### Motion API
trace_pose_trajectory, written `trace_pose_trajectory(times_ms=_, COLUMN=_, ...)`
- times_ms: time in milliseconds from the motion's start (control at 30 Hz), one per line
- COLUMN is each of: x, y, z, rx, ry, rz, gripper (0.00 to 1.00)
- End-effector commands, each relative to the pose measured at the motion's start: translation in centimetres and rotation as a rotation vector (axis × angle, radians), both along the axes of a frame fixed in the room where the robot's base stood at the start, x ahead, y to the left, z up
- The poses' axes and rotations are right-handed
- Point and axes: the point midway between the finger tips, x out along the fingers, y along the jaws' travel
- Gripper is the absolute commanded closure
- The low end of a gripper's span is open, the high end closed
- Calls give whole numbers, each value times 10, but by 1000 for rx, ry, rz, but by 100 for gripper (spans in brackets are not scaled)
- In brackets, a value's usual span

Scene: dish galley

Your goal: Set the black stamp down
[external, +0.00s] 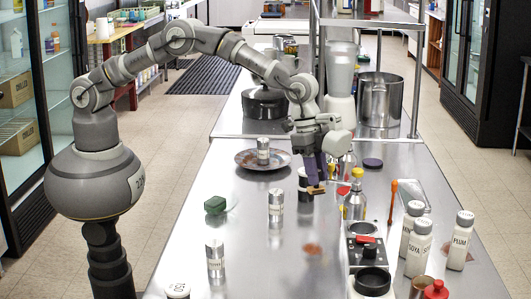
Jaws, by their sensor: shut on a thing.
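My gripper (316,181) is above the steel counter (325,222), right of the round metal plate, with its purple fingers pointing down. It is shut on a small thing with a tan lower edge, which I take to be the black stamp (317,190). The fingers hide most of it, and its black part cannot be made out. Whether its underside touches the counter cannot be told from this angle. A black-and-silver cylinder (304,188) stands close to the left of the fingers.
A steel flask (355,204), a black device (369,254) and white bottles (418,248) stand right. The counter's front middle is largely clear.

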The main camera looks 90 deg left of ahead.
Motion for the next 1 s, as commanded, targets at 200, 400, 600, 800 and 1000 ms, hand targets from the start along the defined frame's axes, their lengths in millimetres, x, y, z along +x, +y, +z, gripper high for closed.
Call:
trace_pose_trajectory(times_ms=200, x=0, y=0, z=-42, rx=1, ry=2, rz=0, gripper=100)
trace_pose_trajectory(times_ms=400, x=-1, y=0, z=-68, rx=1, ry=2, rz=0, gripper=100)
trace_pose_trajectory(times_ms=600, x=0, y=0, z=-98, rx=0, ry=1, rz=-1, gripper=100)
trace_pose_trajectory(times_ms=800, x=0, y=0, z=-96, rx=0, ry=0, rz=0, gripper=100)
trace_pose_trajectory(times_ms=1000, x=0, y=0, z=-99, rx=0, ry=0, rz=0, gripper=64)
